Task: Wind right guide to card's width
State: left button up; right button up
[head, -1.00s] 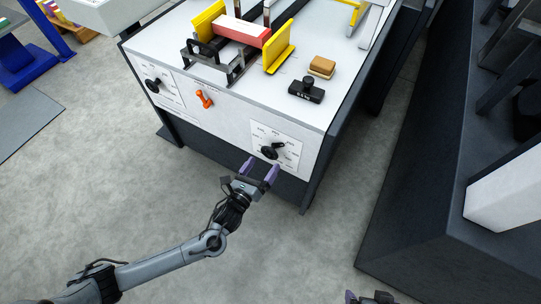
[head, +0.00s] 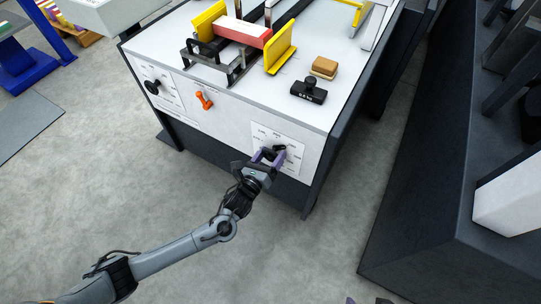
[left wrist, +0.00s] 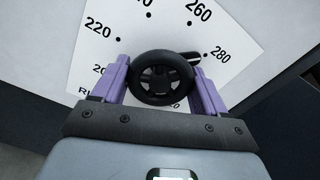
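The right handwheel, a black wheel with a crank knob (left wrist: 161,78), sits on a white dial card (head: 291,138) on the machine's front panel. In the left wrist view its knob points near 280. My left gripper (head: 269,156) is at the wheel, with purple fingers on either side of it and open; contact is unclear. The yellow right guide (head: 281,50) stands by the right end of a red, pale-topped card stack (head: 243,32). The yellow left guide (head: 207,19) stands at its other end. My right gripper (head: 367,300) barely shows at the bottom edge.
A second black knob (head: 152,87) and an orange lever (head: 204,98) are on the panel to the left. A black stamp-like block (head: 309,92) and a tan block (head: 324,67) lie on the machine top. A dark machine body (head: 420,220) stands at right. Floor in front is clear.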

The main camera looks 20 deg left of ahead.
pick_arm(q)
jog(key=c, duration=0.5)
